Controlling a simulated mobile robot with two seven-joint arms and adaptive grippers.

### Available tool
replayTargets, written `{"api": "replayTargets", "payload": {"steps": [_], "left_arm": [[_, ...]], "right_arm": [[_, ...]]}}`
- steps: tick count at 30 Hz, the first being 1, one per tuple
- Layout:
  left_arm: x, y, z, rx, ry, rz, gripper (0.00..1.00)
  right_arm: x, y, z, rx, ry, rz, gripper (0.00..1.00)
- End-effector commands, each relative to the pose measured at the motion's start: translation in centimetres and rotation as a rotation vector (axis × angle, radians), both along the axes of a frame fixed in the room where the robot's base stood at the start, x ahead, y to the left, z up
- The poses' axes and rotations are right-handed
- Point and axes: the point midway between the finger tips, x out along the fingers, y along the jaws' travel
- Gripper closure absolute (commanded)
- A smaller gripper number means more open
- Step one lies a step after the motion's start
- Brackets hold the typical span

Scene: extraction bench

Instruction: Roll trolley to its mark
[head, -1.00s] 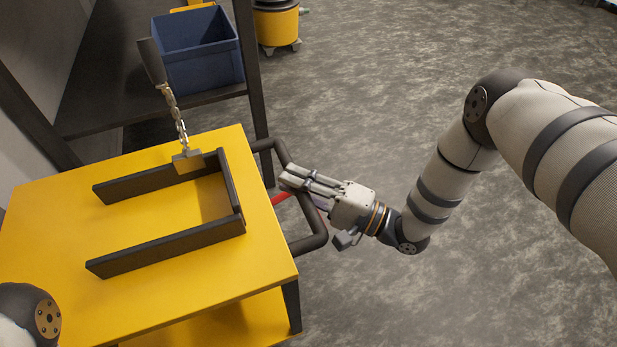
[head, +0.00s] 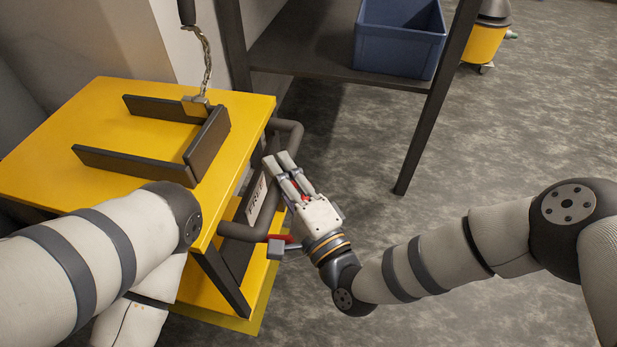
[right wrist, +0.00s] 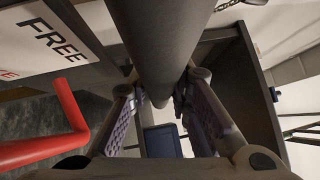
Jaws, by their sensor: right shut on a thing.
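The trolley (head: 60,130) has a yellow top with a dark U-shaped rail and stands at the left of the head view, by the pale wall. Its dark tubular handle (head: 287,126) sticks out on its right side. My right gripper (head: 277,160) is shut on the handle bar; in the right wrist view the bar (right wrist: 165,45) runs between its fingers. A sign reading FREE (right wrist: 60,40) and a red lever (right wrist: 75,115) are beside the bar. A yellow patch (head: 252,322) shows low beside the trolley leg; I cannot tell if it is a floor mark. My left gripper is out of view.
A dark shelf rack (head: 315,50) with a blue bin (head: 398,45) stands right of the trolley. A chain (head: 207,62) hangs to a block on the rail. A yellow canister (head: 484,42) stands at the back right. The grey floor (head: 460,140) at right is clear.

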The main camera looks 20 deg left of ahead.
Motion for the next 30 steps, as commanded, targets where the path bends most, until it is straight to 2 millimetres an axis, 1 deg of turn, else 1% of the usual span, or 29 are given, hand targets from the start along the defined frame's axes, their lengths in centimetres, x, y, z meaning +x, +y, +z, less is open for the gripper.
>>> {"api": "replayTargets", "payload": {"steps": [3, 6, 18, 19, 21, 30], "left_arm": [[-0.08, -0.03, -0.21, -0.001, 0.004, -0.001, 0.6], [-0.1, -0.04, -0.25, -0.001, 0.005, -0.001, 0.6], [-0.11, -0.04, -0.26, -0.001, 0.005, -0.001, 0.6], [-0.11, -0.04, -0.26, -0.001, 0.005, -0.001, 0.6], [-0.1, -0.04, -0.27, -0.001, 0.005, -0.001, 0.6], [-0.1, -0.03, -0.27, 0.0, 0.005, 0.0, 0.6]], "right_arm": [[-0.12, 0.72, -0.22, -0.002, 0.005, 0.002, 1.0], [-0.13, 1.02, -0.19, -0.002, 0.006, 0.002, 1.0], [-0.2, 1.31, -0.07, -0.001, 0.005, 0.006, 1.0], [-0.19, 1.31, -0.06, -0.001, 0.005, 0.006, 0.75], [-0.17, 1.27, -0.06, -0.001, 0.004, 0.005, 0.6], [-0.14, 1.02, -0.09, -0.002, 0.003, 0.001, 0.6]]}}
